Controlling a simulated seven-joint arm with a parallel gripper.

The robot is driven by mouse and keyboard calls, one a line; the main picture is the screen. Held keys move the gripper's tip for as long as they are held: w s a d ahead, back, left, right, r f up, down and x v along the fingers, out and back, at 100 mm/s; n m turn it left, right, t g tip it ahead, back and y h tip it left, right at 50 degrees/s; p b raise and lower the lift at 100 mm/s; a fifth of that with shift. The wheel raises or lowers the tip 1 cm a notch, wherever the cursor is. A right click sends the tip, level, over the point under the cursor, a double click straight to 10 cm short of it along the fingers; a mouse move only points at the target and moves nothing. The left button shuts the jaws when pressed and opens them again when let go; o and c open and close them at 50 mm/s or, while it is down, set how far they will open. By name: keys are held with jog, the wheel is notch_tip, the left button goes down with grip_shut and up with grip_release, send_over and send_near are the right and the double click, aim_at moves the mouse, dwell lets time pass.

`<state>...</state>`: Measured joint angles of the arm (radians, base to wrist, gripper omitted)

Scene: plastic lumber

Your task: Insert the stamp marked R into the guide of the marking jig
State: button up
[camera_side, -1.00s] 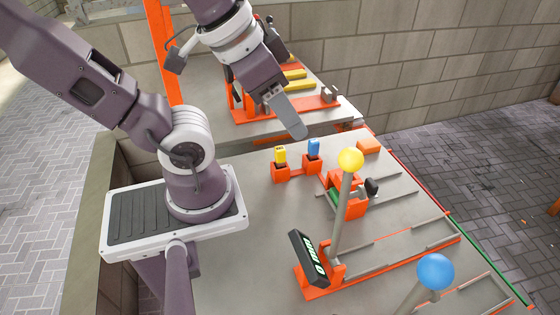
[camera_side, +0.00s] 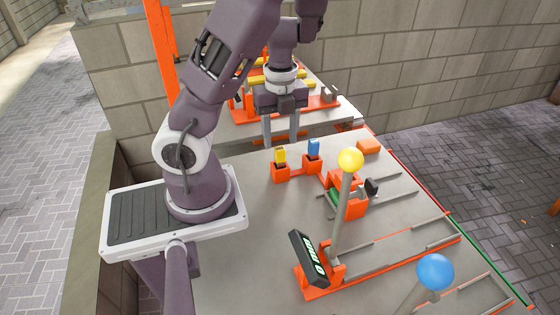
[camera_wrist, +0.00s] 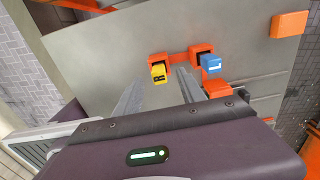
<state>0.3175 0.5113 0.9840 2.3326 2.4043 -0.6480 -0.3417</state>
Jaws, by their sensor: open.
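A yellow stamp (camera_side: 280,155) and a blue stamp (camera_side: 314,147) stand upright in two orange holders (camera_side: 281,174) on the grey table. In the wrist view the yellow stamp (camera_wrist: 158,72) carries a dark mark and the blue stamp (camera_wrist: 210,64) a light one. I cannot read which is marked R. My gripper (camera_side: 280,141) is open and empty, fingers pointing down, above and behind the stamps. An orange fixture with a green part (camera_side: 350,205) and a black knob stands right of the holders. It may be the marking jig; its guide is not clear.
A lever with a yellow ball (camera_side: 350,159) rises in front of the orange fixture. A dark display (camera_side: 308,258) and a blue-ball lever (camera_side: 435,271) stand nearer. An orange block (camera_side: 368,146) lies at the right edge.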

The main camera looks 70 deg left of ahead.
aim_at(280, 148)
jog(key=f, duration=0.4)
jog(key=shift+s+d+f, duration=0.15)
jog(key=shift+d, duration=0.05)
grip_shut()
jog(key=r, duration=0.6)
jog(key=w+r, duration=0.1)
jog(key=r, duration=0.3)
jog(key=shift+d, duration=0.25)
jog(key=w+d+r, duration=0.4)
jog(key=w+d, duration=0.7)
jog(key=d, duration=0.1)
jog(key=shift+d, duration=0.25)
